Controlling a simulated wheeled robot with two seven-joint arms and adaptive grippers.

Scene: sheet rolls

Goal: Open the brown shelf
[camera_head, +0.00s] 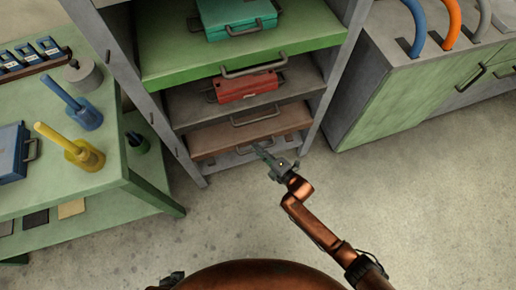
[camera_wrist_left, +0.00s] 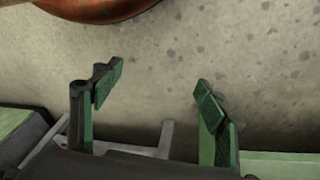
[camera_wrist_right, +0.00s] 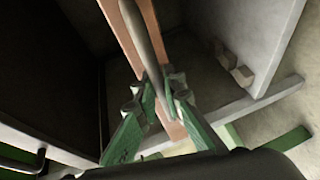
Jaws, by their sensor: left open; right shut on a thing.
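The brown shelf (camera_head: 225,141) is the low brown board in the grey rack, below the grey shelf with the red toolbox. Its front edge (camera_wrist_right: 128,30) shows in the right wrist view with a grey bar handle (camera_wrist_right: 152,45) along it. My right gripper (camera_head: 263,152) is at the front of the brown shelf. Its green fingers (camera_wrist_right: 160,95) are shut on the handle, one on each side. How far the shelf is pulled out is hard to tell. My left gripper (camera_wrist_left: 157,85) is open and empty above the floor.
The rack also has a green shelf (camera_head: 165,58) with a teal toolbox (camera_head: 237,14) and a grey shelf (camera_head: 190,108) with a red toolbox (camera_head: 246,86). A green table (camera_head: 110,150) stands left, a green cabinet (camera_head: 400,105) right. The floor in front is clear.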

